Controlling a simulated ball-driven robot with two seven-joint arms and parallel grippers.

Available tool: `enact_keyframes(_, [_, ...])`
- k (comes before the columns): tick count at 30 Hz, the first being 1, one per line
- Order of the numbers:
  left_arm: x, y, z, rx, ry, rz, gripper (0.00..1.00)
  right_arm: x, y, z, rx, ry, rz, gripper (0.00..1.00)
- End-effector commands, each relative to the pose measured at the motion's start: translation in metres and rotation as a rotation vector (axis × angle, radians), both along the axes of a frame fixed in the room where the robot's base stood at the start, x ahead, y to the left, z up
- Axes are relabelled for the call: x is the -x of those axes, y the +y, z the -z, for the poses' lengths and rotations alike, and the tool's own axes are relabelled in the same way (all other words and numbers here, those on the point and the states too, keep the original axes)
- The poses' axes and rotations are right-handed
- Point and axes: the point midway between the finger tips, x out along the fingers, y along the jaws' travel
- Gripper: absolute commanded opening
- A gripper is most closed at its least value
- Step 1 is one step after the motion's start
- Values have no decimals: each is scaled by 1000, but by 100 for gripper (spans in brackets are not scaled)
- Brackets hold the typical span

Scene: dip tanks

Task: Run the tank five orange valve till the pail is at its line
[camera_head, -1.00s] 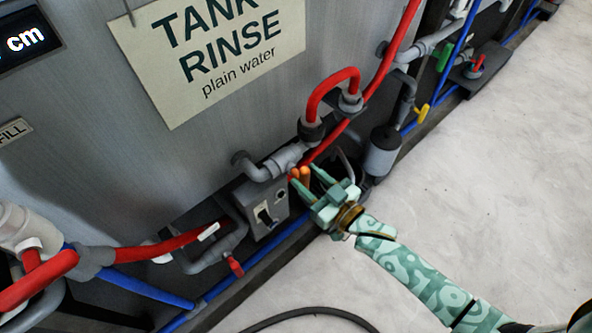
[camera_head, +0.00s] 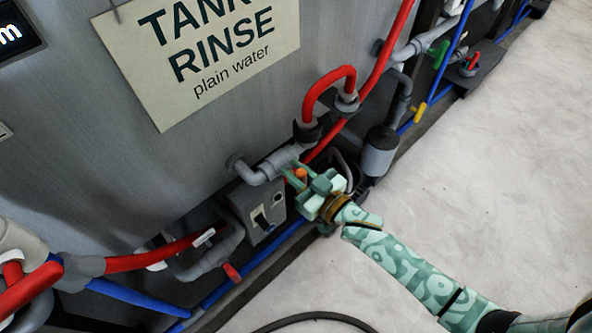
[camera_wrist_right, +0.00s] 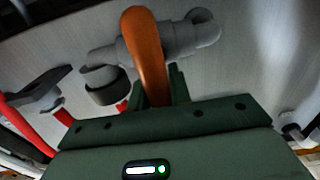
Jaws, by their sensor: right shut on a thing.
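The orange valve handle (camera_head: 301,173) is at the end of a grey pipe fitting (camera_head: 262,172) low on the tank front. My right gripper (camera_head: 298,180) is shut on this handle, and its mint-green fingers hide part of it. In the right wrist view the orange handle (camera_wrist_right: 147,48) rises from between the fingers, in front of the grey fitting (camera_wrist_right: 190,36). I cannot make out a pail or its line in these views. My left gripper is not in view.
The tank sign (camera_head: 215,50) reads "RINSE plain water". A switch box (camera_head: 260,213) sits left of my right gripper. A grey cylinder (camera_head: 380,152) stands to its right. Red pipes (camera_head: 335,85) run above, and a dark hose (camera_head: 310,318) lies on the open pale floor (camera_head: 480,180).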

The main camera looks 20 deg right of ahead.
Motion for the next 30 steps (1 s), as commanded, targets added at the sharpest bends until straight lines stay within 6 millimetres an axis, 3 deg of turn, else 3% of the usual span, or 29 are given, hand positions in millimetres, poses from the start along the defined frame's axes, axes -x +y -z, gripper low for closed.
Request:
enact_keyframes(21, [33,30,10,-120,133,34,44,4,10,3,416,-148,0,0])
enact_keyframes(30, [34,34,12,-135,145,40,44,5,12,5,546,-194,-1,0])
